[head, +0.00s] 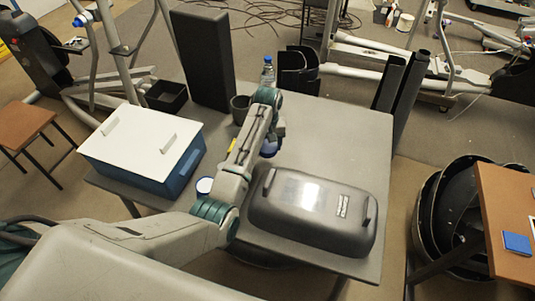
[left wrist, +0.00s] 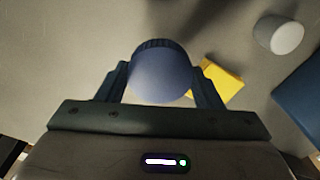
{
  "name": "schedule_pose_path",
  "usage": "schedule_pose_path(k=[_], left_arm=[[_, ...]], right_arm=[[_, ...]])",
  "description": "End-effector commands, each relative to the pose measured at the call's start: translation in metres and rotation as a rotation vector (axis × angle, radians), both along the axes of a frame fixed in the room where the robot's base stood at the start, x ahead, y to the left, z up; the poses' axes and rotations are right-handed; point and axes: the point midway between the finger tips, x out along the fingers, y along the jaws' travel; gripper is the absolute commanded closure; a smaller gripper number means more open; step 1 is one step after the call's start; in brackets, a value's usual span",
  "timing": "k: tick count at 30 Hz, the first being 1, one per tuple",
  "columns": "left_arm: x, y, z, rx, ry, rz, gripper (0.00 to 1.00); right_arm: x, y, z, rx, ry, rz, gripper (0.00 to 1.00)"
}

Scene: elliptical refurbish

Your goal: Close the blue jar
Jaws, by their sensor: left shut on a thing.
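My left gripper (left wrist: 160,90) is shut on a round blue lid-like piece (left wrist: 161,68) with a ridged edge. In the head view my arm largely hides the gripper, but some of the blue piece (head: 268,150) shows beneath it, over the table's middle. A small round container (head: 204,186) with a white top and blue rim stands by the blue box, left of my arm. It is probably the jar, and likely the pale cylinder (left wrist: 280,36) at upper right in the left wrist view. The held piece is apart from it. My right gripper is out of view.
The grey table (head: 345,140) also holds a blue box (head: 180,178) with a white lid, a large dark case (head: 312,210), a dark cup (head: 240,108), a bottle (head: 268,72) and a yellow item (left wrist: 222,82). The table's back right is clear.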

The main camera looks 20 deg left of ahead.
Motion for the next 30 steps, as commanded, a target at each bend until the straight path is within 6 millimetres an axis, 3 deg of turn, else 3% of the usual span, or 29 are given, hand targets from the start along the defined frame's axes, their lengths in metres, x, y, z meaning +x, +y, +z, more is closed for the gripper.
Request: schedule_pose_path(k=[7, 18, 21, 23, 30], left_arm=[[0.001, 0.000, 0.034, 0.001, -0.002, 0.000, 0.61], [0.000, 0.000, 0.039, 0.000, 0.001, 0.000, 0.61], [0.000, 0.000, 0.039, 0.000, 0.001, 0.000, 0.61], [0.000, 0.000, 0.039, 0.000, 0.001, 0.000, 0.61], [0.000, 0.000, 0.038, 0.001, 0.001, 0.000, 0.61]], right_arm=[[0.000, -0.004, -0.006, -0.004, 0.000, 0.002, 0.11], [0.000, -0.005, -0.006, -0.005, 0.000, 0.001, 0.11], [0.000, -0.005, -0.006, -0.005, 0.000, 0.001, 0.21], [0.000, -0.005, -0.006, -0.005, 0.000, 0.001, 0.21], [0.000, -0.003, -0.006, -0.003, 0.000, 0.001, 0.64]])
